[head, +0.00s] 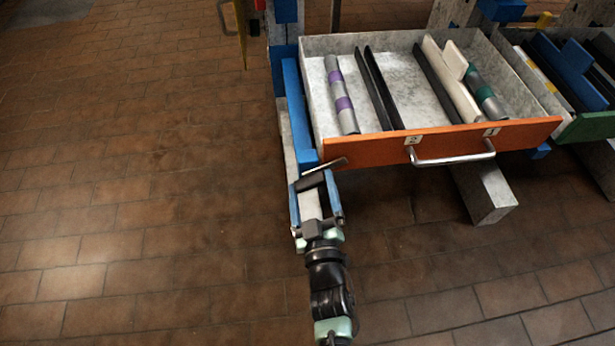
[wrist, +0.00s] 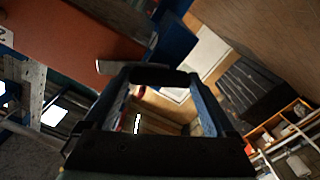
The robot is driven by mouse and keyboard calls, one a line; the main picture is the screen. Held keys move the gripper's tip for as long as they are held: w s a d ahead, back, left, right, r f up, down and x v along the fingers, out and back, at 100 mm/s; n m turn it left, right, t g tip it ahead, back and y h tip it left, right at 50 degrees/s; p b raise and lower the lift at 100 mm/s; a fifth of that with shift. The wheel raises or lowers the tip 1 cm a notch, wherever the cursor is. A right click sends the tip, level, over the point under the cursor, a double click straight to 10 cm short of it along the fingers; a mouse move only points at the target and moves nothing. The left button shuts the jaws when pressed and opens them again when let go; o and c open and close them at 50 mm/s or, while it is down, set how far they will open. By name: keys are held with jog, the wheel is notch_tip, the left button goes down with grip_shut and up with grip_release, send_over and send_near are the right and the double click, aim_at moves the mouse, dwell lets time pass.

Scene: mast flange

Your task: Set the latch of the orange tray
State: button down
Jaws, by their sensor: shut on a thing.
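The orange tray (head: 380,151) is pulled out, with a bright metal handle (head: 455,160) on its orange front. The orange front also shows at the upper left of the wrist view (wrist: 80,38). A dark latch lever (head: 333,164) with a grey flat end lies at the tray's front left corner, beside a blue post. Its grey end also shows in the wrist view (wrist: 108,67). My gripper (head: 312,181) has its blue fingers on either side of the lever's dark part and is shut on it. The lever's pivot is hidden.
The tray holds a purple-banded tube (head: 340,93), dark bars (head: 378,88), cream bars (head: 452,78) and a green-banded tube (head: 487,95). A green-fronted tray (head: 590,127) stands at the right. A grey beam (head: 485,193) juts out below. The tiled floor at left is clear.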

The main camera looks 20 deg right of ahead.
jog(key=n+b, duration=0.2)
jog(key=n, duration=0.4)
jog(key=shift+f+n, duration=0.15)
jog(key=shift+n, duration=0.15)
jog(key=n+b, duration=0.2)
jog(key=n, duration=0.4)
dwell(0.4)
grip_release()
jog(key=shift+s, duration=0.1)
jog(key=p+v, duration=0.3)
jog(key=v, duration=1)
jog(key=shift+r, duration=0.2)
jog(key=shift+r, duration=0.1)
